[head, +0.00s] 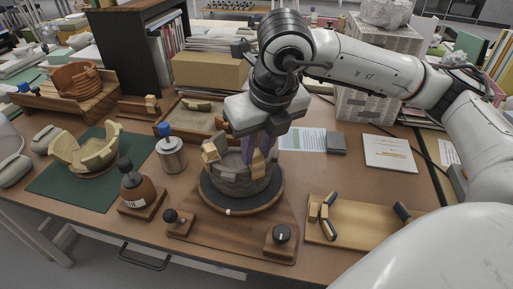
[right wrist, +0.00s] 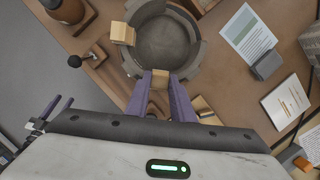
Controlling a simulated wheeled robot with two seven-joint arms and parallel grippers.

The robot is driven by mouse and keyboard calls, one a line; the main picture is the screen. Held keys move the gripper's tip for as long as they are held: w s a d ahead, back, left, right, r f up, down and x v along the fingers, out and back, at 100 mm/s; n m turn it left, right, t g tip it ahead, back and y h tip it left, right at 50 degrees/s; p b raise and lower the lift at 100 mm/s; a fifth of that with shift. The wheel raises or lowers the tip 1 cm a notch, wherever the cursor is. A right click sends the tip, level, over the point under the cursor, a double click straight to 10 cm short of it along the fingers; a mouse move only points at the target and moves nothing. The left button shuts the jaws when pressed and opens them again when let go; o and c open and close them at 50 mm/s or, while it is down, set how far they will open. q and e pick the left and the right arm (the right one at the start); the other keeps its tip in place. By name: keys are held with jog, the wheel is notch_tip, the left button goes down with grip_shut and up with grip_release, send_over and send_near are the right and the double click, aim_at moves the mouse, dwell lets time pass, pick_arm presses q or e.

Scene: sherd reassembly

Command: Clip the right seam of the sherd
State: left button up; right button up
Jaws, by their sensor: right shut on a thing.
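A grey bowl of joined sherds (head: 236,178) stands on a dark round turntable (head: 243,207). Its rim is uneven, and it also shows from above in the right wrist view (right wrist: 168,42). A wooden clip (head: 211,151) sits on the rim at the left; it shows in the right wrist view too (right wrist: 122,33). My right gripper (head: 256,152) points down at the bowl's right side, its purple fingers shut on a second wooden clip (right wrist: 160,80) at the rim. I cannot tell whether this clip straddles the wall. The seam there is hidden. My left gripper is not clearly in view.
A brown bottle (head: 136,184), a metal jar (head: 171,154) and a tan bowl (head: 88,154) on a green mat stand left.

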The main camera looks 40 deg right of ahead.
pick_arm(q)
jog(key=shift+f+b, duration=0.45)
pick_arm(e)
jog(key=shift+f, duration=0.25)
dwell(0.6)
jog(key=o, duration=0.8)
jog(key=shift+r, duration=0.6)
pick_arm(q)
jog(key=r, duration=0.2)
jog(key=d+r+p, duration=0.1)
jog(key=shift+w+d, duration=0.1)
jog(key=shift+w, duration=0.2)
pick_arm(e)
jog(key=v, duration=0.9)
pick_arm(q)
jog(key=shift+f, duration=0.1)
pick_arm(e)
jog(key=shift+s, duration=0.15)
jog(key=shift+r, duration=0.15)
